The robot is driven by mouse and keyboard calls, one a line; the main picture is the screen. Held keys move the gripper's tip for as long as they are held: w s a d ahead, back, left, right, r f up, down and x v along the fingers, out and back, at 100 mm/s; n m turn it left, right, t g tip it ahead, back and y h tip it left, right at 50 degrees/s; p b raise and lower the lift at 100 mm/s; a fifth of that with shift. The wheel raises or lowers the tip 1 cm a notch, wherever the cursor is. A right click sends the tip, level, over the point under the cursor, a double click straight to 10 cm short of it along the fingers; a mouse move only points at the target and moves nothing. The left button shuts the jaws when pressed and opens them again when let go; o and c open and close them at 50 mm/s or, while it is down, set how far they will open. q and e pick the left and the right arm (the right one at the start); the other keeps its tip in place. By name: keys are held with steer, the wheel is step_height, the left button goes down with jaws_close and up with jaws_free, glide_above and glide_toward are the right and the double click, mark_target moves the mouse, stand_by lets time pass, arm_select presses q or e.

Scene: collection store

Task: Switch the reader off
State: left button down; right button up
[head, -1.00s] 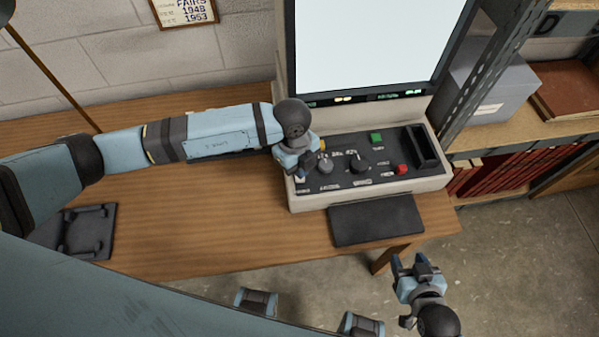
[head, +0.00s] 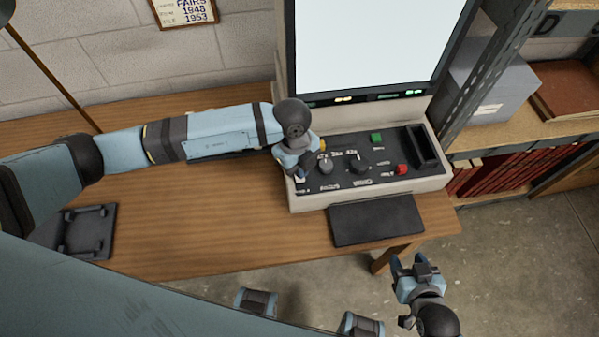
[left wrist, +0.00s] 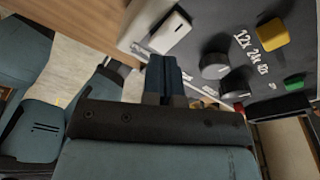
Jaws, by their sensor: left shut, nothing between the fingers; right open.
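The reader is a cream machine with a large lit white screen (head: 365,45) above a dark control panel (head: 385,160). A white rocker switch (left wrist: 168,32) sits at the panel's left end in the left wrist view; in the head view it is mostly hidden by my gripper. My left gripper (head: 299,173) is shut and empty over the panel's left end. In the left wrist view its fingertips (left wrist: 165,70) are close to the switch; I cannot tell whether they touch. My right gripper (head: 415,268) is open and empty in front of the table.
Two dark knobs (left wrist: 214,65), a yellow button (left wrist: 272,33), a green button (head: 376,137) and a red button (head: 402,169) share the panel. A dark flat pad (head: 376,219) lies before the reader. A metal shelf (head: 475,75) stands at the right. The table's middle (head: 220,215) is clear.

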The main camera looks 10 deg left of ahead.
arm_select(q)
steer(key=shift+f+b, duration=0.7)
steer(key=shift+f, duration=0.55)
stand_by(0.7)
steer(key=shift+s+r, duration=0.1)
steer(key=shift+r+p, duration=2.8)
steer(key=shift+r, duration=0.7)
steer(key=shift+f, duration=0.1)
